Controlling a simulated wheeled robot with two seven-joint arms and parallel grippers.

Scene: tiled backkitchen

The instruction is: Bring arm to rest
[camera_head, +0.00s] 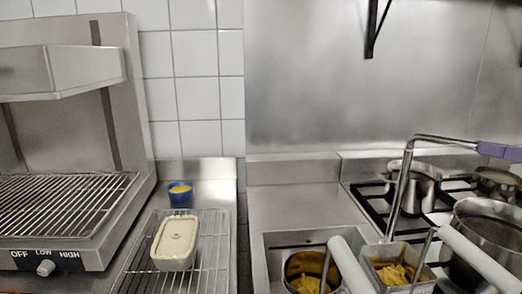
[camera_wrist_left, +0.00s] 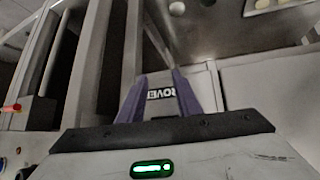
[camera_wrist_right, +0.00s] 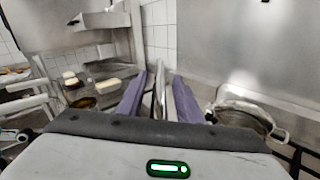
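My right gripper (camera_head: 497,151) shows at the right edge of the head view as purple fingers, beside the end of a bent metal rod (camera_head: 413,160). In the right wrist view its purple fingers (camera_wrist_right: 160,92) stand apart. Narrow shiny metal shows between them; I cannot tell whether they touch it. My left gripper is outside the head view. In the left wrist view its two purple fingers (camera_wrist_left: 161,88) are apart, and nothing is clearly held between them.
Fries lie in a metal basket (camera_head: 428,281) at the front. A steel pot (camera_head: 425,190) stands on the stove behind. A white container (camera_head: 176,243) and a blue cup (camera_head: 180,193) stand left, near a grill (camera_head: 65,205). A wall bracket (camera_head: 373,30) hangs above.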

